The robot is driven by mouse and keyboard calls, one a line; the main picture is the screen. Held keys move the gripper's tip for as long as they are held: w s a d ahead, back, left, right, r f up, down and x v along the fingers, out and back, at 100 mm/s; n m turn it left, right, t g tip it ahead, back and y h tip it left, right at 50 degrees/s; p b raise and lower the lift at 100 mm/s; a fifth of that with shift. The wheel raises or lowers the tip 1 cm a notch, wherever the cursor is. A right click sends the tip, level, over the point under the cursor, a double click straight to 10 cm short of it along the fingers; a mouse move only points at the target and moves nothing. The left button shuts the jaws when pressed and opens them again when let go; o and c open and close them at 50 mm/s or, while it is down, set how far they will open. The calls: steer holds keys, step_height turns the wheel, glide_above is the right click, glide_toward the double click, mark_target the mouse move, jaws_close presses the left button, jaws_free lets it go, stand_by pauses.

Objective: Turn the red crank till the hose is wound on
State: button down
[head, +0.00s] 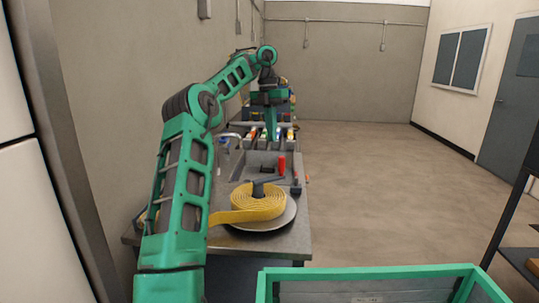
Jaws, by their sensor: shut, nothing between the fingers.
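The red crank handle (282,165) stands upright at the right side of the workbench, just behind the hose reel. The yellow hose (252,204) lies coiled on a round grey plate (285,219), with a flat length of it running off to the left behind my arm. A dark bar sits across the top of the coil. My gripper (270,130) hangs from my green arm over the bench, farther back than the red handle and apart from it. Its fingers look shut and empty, though they are small in this view.
The grey workbench (295,243) runs away from me along the left wall, with a sink-like recess and several small coloured items at its far part. A green-rimmed container (365,271) is in front. A dark shelf stands at the right edge. The floor (385,190) right of the bench is clear.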

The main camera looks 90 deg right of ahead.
steer(key=w+d+n+g, duration=0.35)
steer(key=w+n, duration=0.35)
steer(key=n, duration=1.2)
steer(key=s+a+f, duration=0.3)
steer(key=s+f, duration=0.4)
steer(key=f, duration=0.1)
steer(key=shift+s+a+f+t+y, duration=0.15)
steer(key=shift+f+t+y, duration=0.2)
steer(key=shift+y, duration=0.05)
steer(key=shift+a, duration=0.1)
